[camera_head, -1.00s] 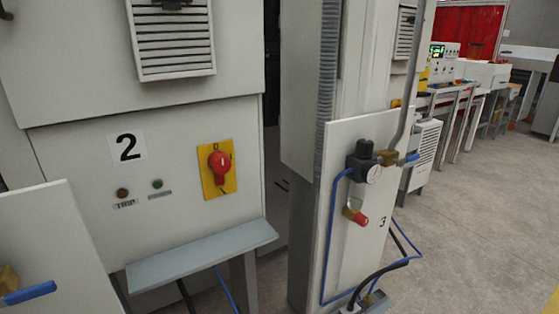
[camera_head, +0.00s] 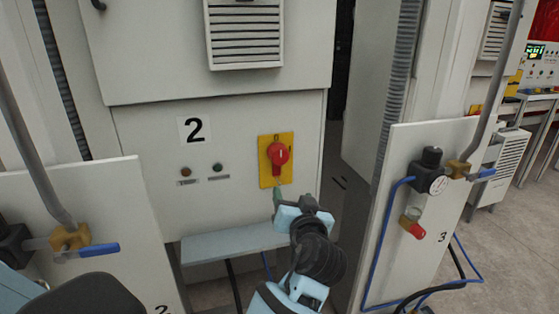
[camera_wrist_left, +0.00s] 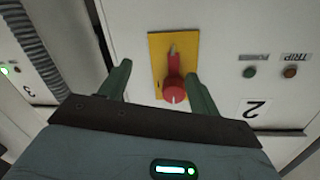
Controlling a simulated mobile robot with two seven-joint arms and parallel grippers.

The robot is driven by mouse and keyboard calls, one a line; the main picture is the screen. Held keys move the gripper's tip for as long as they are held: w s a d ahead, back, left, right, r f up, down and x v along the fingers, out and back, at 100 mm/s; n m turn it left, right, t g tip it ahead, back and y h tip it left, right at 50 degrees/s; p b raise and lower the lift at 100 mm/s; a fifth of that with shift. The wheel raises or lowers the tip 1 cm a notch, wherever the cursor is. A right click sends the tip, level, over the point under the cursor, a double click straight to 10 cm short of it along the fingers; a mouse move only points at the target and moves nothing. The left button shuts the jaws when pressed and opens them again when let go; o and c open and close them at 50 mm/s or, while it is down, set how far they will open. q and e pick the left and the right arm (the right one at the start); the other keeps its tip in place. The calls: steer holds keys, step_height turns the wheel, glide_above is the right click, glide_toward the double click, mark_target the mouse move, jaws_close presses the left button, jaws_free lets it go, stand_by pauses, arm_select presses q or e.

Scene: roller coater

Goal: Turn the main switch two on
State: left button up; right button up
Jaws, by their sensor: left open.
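The main switch two is a red rotary knob (camera_head: 278,154) on a yellow plate (camera_head: 287,174), on the light panel marked 2. The knob stands upright, in line with the 0 mark at the plate's top. In the left wrist view the knob (camera_wrist_left: 174,89) and plate (camera_wrist_left: 157,52) appear upside down. My left gripper (camera_head: 279,194) is just below and in front of the switch in the head view. In the left wrist view its green fingers (camera_wrist_left: 160,87) are apart, with the knob showing between them. Nothing is held; contact cannot be told. My right gripper is not in view.
Two small lamps (camera_head: 201,169) sit left of the switch. A grey ledge (camera_head: 215,246) juts out below it. A side panel marked 3 (camera_head: 405,225) with a gauge and blue hose stands at the right. Another panel with a blue-handled valve (camera_head: 92,250) stands at the left.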

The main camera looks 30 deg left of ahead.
mark_target(281, 159)
arm_select(q)
steer(key=r+n, duration=0.1)
steer(key=r, duration=0.1)
steer(key=a+r+y, duration=0.1)
steer(key=r, duration=0.1)
steer(key=a+r+n+g+y, duration=0.1)
steer(key=r, duration=0.1)
steer(key=shift+r+n, duration=0.3)
steer(key=shift+r, duration=0.1)
steer(key=p+x, duration=0.1)
steer(key=x, duration=0.4)
steer(key=shift+w+a, duration=0.25)
steer(key=shift+w, duration=0.05)
steer(key=shift+w+a+f, duration=0.1)
steer(key=shift+w+a, duration=0.15)
steer(key=shift+a, duration=0.05)
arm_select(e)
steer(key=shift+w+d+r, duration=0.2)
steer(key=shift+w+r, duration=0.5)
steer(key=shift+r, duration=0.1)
arm_select(q)
steer(key=c, duration=1)
